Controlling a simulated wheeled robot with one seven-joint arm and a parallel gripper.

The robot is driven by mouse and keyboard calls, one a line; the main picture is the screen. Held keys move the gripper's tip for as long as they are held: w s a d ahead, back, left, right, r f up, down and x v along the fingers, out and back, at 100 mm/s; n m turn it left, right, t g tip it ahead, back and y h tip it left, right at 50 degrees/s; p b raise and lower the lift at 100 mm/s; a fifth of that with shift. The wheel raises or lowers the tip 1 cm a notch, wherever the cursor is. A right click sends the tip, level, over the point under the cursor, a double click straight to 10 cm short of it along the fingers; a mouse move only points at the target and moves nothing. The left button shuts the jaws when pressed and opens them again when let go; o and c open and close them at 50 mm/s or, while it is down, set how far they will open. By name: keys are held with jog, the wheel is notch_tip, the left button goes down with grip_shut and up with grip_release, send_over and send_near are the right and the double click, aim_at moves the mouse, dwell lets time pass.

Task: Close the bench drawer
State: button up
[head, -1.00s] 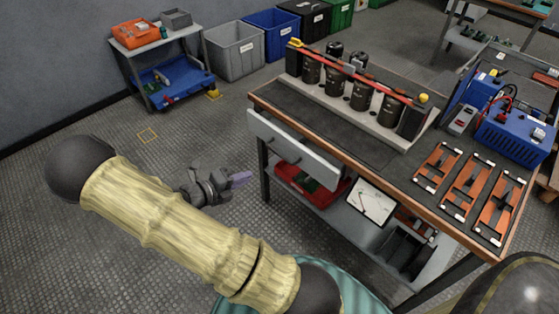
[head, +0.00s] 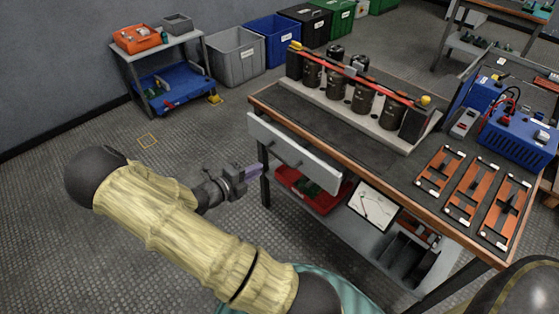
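The bench drawer (head: 292,151) is a light grey front with a dark bar handle, under the long side of the workbench (head: 300,128). The drawer front stands out a little from the bench edge, so it looks partly open. My gripper (head: 254,172), with purplish fingers, is just left of and below the drawer front, near the bench's left leg. It points right toward the drawer and looks apart from it. The gap between its fingers is too small to make out. Any drawer contents are hidden.
A capacitor row (head: 356,90) stands on the bench, with orange-and-black fixtures (head: 473,190) and a blue power unit (head: 518,135) at right. A red tray (head: 308,190) and a tablet-like panel (head: 371,205) sit on the lower shelf.

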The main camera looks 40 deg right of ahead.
aim_at(280, 158)
jog(key=b+x, duration=0.2)
jog(key=x, duration=0.9)
jog(key=shift+w+d+b, duration=0.1)
jog(key=shift+d+b, duration=0.15)
jog(key=shift+b, duration=0.05)
grip_shut()
